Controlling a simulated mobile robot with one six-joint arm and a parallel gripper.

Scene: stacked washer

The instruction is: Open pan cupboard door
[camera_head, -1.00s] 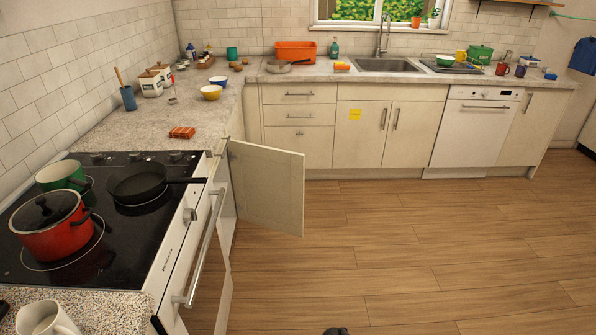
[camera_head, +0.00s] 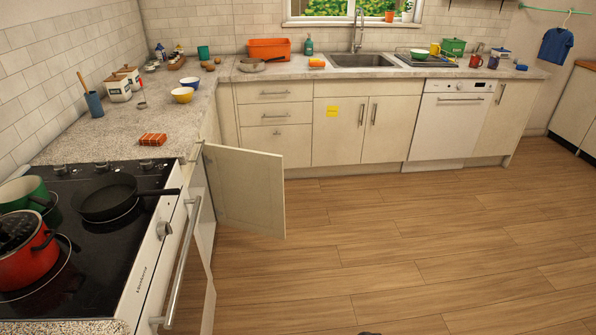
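A cream cupboard door (camera_head: 245,190) stands swung wide open just beyond the stove, sticking out over the floor from the left counter run. I take it to be the pan cupboard door, though no label shows. The inside of its cupboard is hidden from this angle. My gripper cannot be made out. Only a small dark sliver shows at the bottom edge of the view, too little to identify, and it is well apart from the door.
The stove (camera_head: 110,270) with its long oven handle (camera_head: 180,262) is at the left, carrying a red pot (camera_head: 28,262), a green pot and a black frying pan (camera_head: 108,200). Sink cabinets and a white dishwasher (camera_head: 450,125) line the back. The wooden floor (camera_head: 400,240) is clear.

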